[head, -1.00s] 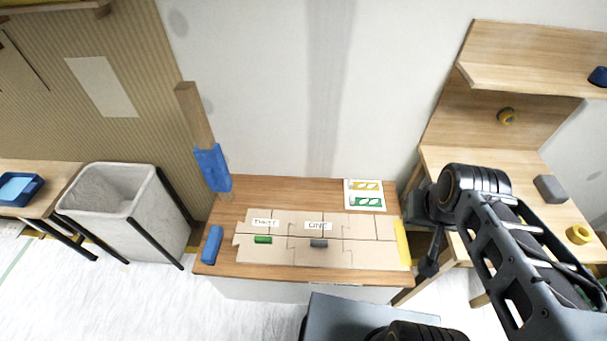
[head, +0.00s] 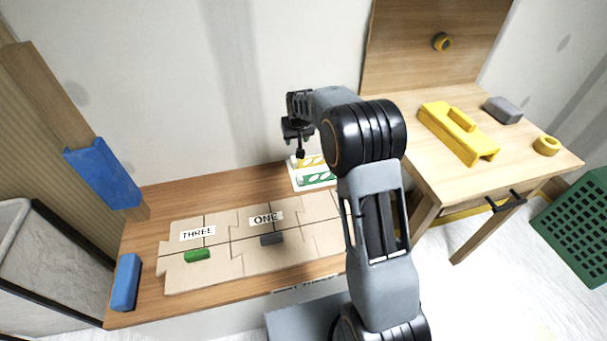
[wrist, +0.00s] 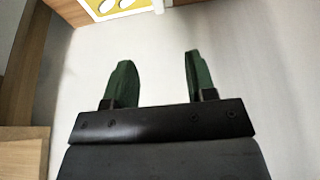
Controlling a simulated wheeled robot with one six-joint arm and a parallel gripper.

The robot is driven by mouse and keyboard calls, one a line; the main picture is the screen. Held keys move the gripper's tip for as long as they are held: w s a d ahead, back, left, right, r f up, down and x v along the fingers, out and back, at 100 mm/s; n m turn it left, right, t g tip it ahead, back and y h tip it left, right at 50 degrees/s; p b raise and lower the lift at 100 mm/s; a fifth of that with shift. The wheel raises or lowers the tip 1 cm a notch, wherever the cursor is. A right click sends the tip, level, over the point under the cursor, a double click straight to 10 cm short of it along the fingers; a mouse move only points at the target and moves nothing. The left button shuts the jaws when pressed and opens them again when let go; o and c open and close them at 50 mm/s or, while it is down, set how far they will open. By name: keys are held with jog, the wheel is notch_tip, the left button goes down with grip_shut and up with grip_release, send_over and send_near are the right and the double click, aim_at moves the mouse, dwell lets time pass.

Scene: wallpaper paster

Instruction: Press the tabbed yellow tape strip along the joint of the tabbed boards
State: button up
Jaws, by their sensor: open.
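Tan boards with interlocking tabs (head: 220,270) lie on a wooden table, labelled THREE (head: 198,233) and ONE (head: 266,219). A green piece (head: 197,255) and a dark grey piece (head: 271,240) rest on them. The boards' right end is hidden behind my arm. No yellow tape strip shows on the boards now. My gripper (head: 299,152) hangs above the back of the table, near a white card (head: 297,182) with yellow and green pictures. In the wrist view my gripper (wrist: 158,82) is open and empty, its two fingers apart, with part of the card at the top.
A blue block (head: 126,282) lies at the table's left end. A wooden post with a blue wrap (head: 103,172) stands behind it. The right bench (head: 440,185) holds a yellow tool (head: 458,131), a grey block (head: 503,110) and a yellow roll (head: 546,145). A green crate (head: 575,225) stands far right.

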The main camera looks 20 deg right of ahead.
jog(key=b, duration=0.3)
send_over(294, 160)
jog(key=s, duration=0.2)
jog(key=f, duration=1.1)
jog(key=shift+w+f, duration=0.1)
jog(key=shift+w, duration=0.1)
jog(key=x, duration=0.1)
jog(key=b+x, duration=0.1)
jog(key=x, duration=0.1)
jog(key=shift+s+f, duration=0.1)
jog(key=shift+f, duration=0.35)
jog(key=shift+w+f+b, duration=0.35)
jog(key=shift+f, duration=0.25)
jog(key=shift+c, duration=0.3)
grip_shut()
